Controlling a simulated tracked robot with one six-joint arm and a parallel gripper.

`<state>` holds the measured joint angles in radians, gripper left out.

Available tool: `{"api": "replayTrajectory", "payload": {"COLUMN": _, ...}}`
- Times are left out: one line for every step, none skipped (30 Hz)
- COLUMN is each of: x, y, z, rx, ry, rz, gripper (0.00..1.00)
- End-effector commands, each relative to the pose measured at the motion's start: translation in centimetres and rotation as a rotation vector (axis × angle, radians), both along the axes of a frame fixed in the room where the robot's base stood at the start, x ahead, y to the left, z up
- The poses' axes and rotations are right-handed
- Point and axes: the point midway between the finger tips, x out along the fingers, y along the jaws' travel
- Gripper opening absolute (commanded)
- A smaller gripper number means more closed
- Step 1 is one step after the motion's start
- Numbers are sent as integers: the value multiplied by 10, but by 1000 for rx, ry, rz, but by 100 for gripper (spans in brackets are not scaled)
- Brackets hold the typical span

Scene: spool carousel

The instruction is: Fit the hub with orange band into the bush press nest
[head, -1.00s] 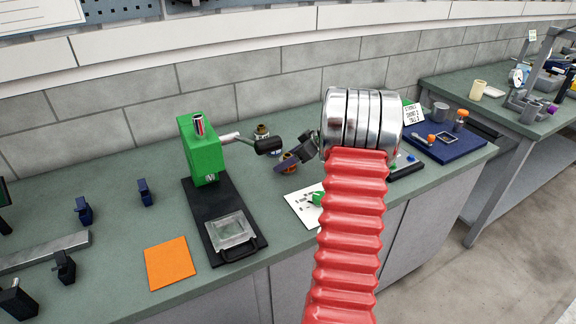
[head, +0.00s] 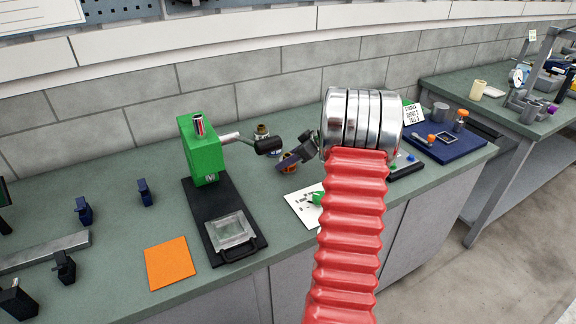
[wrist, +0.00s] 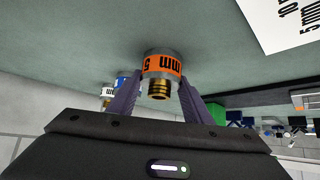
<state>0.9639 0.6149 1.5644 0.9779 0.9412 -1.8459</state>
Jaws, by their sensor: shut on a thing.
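The hub with orange band (wrist: 161,66) is a grey and brass cylinder marked "5 mm". My gripper (wrist: 155,92) is shut on it, with one purple finger on each side. In the head view my gripper (head: 296,156) and the hub (head: 286,163) are right of the press, and my arm partly hides them. I cannot tell whether the hub touches the bench. The green bush press (head: 202,150) stands on a black base (head: 199,203). A clear square piece (head: 231,230) sits at the front of that base; the nest itself cannot be made out.
A hub with a blue band (wrist: 122,82) stands close behind the held one. The press's black-knobbed lever (head: 267,146) reaches right, near my gripper. An orange mat (head: 169,262) lies left of the base. A white sheet (head: 302,208) and a blue tray (head: 455,150) lie to the right.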

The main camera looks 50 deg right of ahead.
Motion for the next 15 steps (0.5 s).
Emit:
{"api": "replayTrajectory", "payload": {"x": 0, "y": 0, "z": 0, "rx": 0, "ry": 0, "rz": 0, "gripper": 1}}
{"api": "replayTrajectory", "payload": {"x": 0, "y": 0, "z": 1, "rx": -1, "ry": -3, "rz": -1, "gripper": 0}}
{"api": "replayTrajectory", "payload": {"x": 1, "y": 0, "z": 1, "rx": -1, "ry": -3, "rz": -1, "gripper": 0}}
{"api": "replayTrajectory", "payload": {"x": 0, "y": 0, "z": 1, "rx": -1, "ry": -3, "rz": -1, "gripper": 0}}
{"api": "replayTrajectory", "payload": {"x": 0, "y": -1, "z": 1, "rx": -1, "ry": -3, "rz": -1, "gripper": 0}}
{"api": "replayTrajectory", "payload": {"x": 0, "y": -1, "z": 1, "rx": -1, "ry": -3, "rz": -1, "gripper": 0}}
{"api": "replayTrajectory", "payload": {"x": 0, "y": -1, "z": 1, "rx": -1, "ry": -3, "rz": -1, "gripper": 0}}
{"api": "replayTrajectory", "payload": {"x": 0, "y": -1, "z": 2, "rx": -1, "ry": -3, "rz": -1, "gripper": 0}}
{"api": "replayTrajectory", "payload": {"x": 0, "y": -1, "z": 2, "rx": -1, "ry": -3, "rz": -1, "gripper": 0}}
{"api": "replayTrajectory", "payload": {"x": 0, "y": -1, "z": 3, "rx": -1, "ry": -3, "rz": -1, "gripper": 0}}
{"api": "replayTrajectory", "payload": {"x": 0, "y": -1, "z": 5, "rx": -2, "ry": -3, "rz": 0, "gripper": 0}}
{"api": "replayTrajectory", "payload": {"x": 0, "y": -1, "z": 7, "rx": -2, "ry": -3, "rz": 0, "gripper": 0}}
{"api": "replayTrajectory", "payload": {"x": 0, "y": -1, "z": 9, "rx": -3, "ry": -3, "rz": 1, "gripper": 0}}
{"api": "replayTrajectory", "payload": {"x": 0, "y": -1, "z": 12, "rx": -3, "ry": -4, "rz": 1, "gripper": 0}}
{"api": "replayTrajectory", "payload": {"x": 1, "y": -1, "z": 16, "rx": -3, "ry": -4, "rz": -1, "gripper": 0}}
